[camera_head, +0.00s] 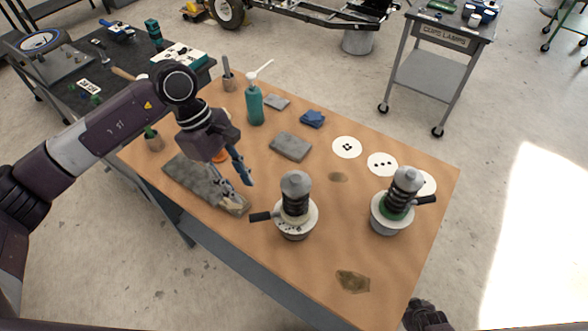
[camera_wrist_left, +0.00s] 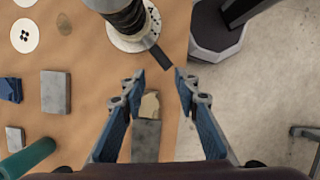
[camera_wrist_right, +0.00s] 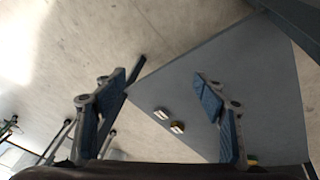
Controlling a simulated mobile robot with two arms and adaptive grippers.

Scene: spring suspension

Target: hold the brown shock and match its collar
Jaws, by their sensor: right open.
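A shock (camera_head: 295,203) with a grey cap and dark coils stands upright in a white dotted collar (camera_head: 309,219) at the table's front middle; a black handle (camera_head: 261,217) points left. The shock (camera_wrist_left: 124,12) is cut off at the top in the left wrist view. A second shock (camera_head: 400,194) with a green band stands to the right on a pale base. I cannot tell clearly which is brown. My left gripper (camera_head: 239,184) is open and empty, left of the first shock. My right gripper (camera_wrist_right: 162,78) is open and empty, off the table's front right.
White dotted discs (camera_head: 346,147) lie along the back right edge. A grey plate (camera_head: 205,183), grey block (camera_head: 290,146), blue cloth (camera_head: 312,118) and green bottle (camera_head: 255,105) are on the left and back.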

